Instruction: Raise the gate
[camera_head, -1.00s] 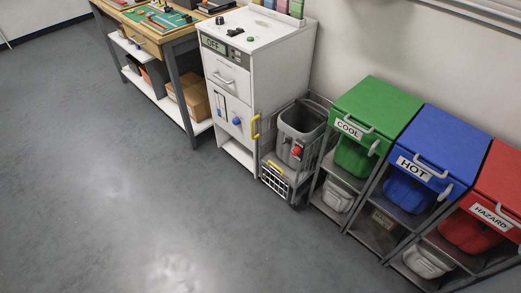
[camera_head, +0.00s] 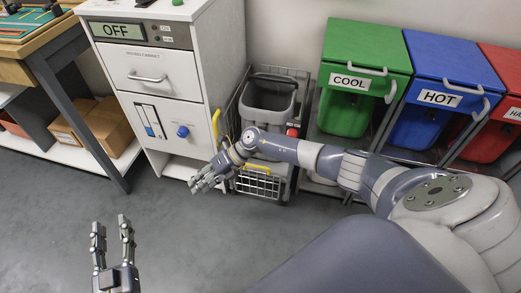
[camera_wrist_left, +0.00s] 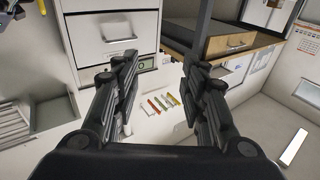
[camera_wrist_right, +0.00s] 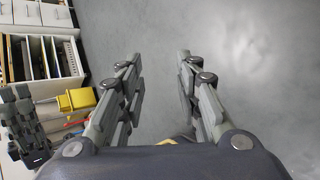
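In the head view, a wire cart (camera_head: 294,88) holds a grey bin and stands between the white cabinet and the colored bins. A low wire panel with a yellow bar (camera_head: 258,168), likely the gate, is at its front, partly behind my right arm. A yellow upright handle (camera_head: 216,122) is at the cart's left side. My right gripper (camera_head: 196,187) is open and empty, in front and left of the panel, apart from it as far as I can tell. It is also open in the right wrist view (camera_wrist_right: 158,85). My left gripper (camera_head: 110,225) is open and empty at lower left.
The white cabinet (camera_head: 150,75) with an OFF display stands left of the cart. The workbench (camera_head: 45,60) is further left. Green (camera_head: 355,105), blue (camera_head: 425,125) and red (camera_head: 488,140) bins stand on racks at right. The floor (camera_head: 190,240) in front is clear.

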